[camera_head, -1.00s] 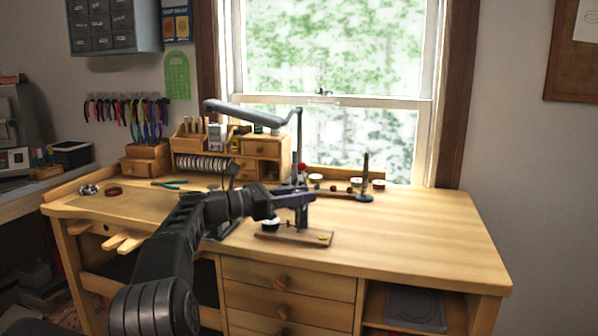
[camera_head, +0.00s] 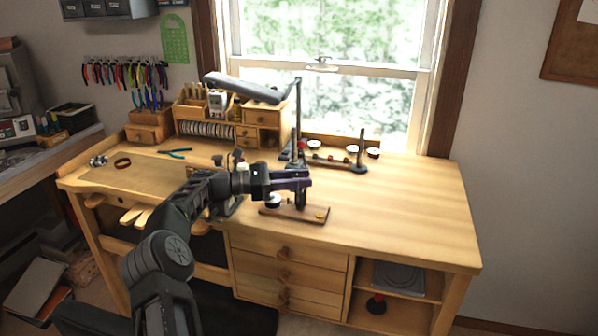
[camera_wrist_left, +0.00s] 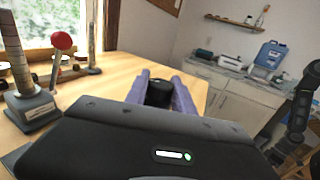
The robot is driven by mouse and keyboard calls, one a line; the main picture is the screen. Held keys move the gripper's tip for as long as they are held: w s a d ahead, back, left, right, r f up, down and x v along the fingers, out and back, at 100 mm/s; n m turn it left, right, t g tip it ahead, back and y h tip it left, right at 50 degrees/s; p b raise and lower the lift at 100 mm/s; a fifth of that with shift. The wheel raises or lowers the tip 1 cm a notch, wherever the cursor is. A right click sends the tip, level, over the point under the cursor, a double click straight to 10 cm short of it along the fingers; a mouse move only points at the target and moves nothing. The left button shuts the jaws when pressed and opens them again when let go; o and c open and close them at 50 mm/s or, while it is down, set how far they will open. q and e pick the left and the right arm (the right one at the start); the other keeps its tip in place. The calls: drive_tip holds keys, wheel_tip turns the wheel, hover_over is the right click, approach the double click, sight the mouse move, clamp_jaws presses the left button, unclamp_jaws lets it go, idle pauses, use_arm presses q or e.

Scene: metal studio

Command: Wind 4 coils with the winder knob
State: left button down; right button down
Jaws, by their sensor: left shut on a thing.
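The winder (camera_head: 283,212) has a wooden base with a brass-coloured piece at its right end, and it sits on the workbench (camera_head: 410,205). My left gripper (camera_head: 304,188) is over the winder, its purple fingers at the upright part. In the left wrist view my left gripper (camera_wrist_left: 161,95) is shut on a dark round knob (camera_wrist_left: 159,91) between the fingertips. My arm and gripper hide part of the winder, and I cannot make out any coils on it. My right gripper does not show.
A desk lamp (camera_head: 245,88) reaches over the back of the bench. A rack with small pots (camera_head: 338,160) stands behind the winder. Blue-handled pliers (camera_head: 175,153) lie to the left. A red-balled post (camera_wrist_left: 62,41) shows in the left wrist view. The right of the bench is clear.

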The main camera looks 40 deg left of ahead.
sight(300, 176)
use_arm(q)
drive_tip(key=shift+d+f, duration=0.2)
drive_tip(key=shift+d, duration=0.05)
drive_tip(key=c, duration=1.3)
unclamp_jaws()
drive_tip(key=shift+w+d, duration=0.1)
drive_tip(key=shift+w, duration=0.05)
drive_tip(key=shift+o, duration=1)
drive_tip(key=shift+r, duration=0.1)
drive_tip(key=shift+a, duration=0.2)
drive_tip(key=shift+r, duration=0.15)
drive_tip(key=shift+a+r, duration=0.1)
drive_tip(key=shift+r, duration=0.15)
wheel_tip(300, 176, up, 9)
drive_tip(key=shift+r+p, duration=0.1)
drive_tip(key=shift+p, duration=0.25)
drive_tip(key=shift+o, duration=0.2)
